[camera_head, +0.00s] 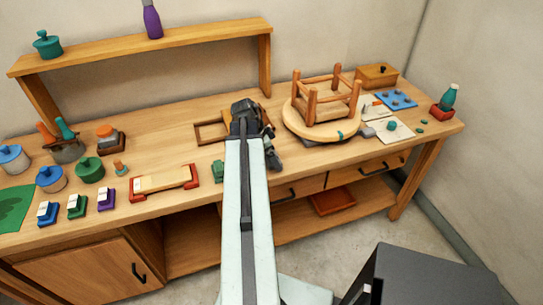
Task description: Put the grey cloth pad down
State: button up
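My gripper (271,154) is dark and sits at the far end of my pale arm, over the middle of the workbench (330,160). It is small and partly hidden by the arm, so I cannot tell whether its fingers are open or shut, or whether they hold anything. A small grey piece (367,131), possibly the grey cloth pad, lies on the bench at the right edge of the round wooden board (294,119). It is well to the right of my gripper. I see no other clear grey cloth.
An upturned wooden stool (325,98) stands on the round board. A wooden frame (207,132) lies left of my gripper, and a small green block (218,170) near the front edge. Pots, brushes and a red-ended holder (163,182) fill the left. A raised shelf (190,36) spans the back.

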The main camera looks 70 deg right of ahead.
jog(key=p+v, duration=1)
jog(key=v, duration=0.2)
jog(key=shift+p, duration=0.4)
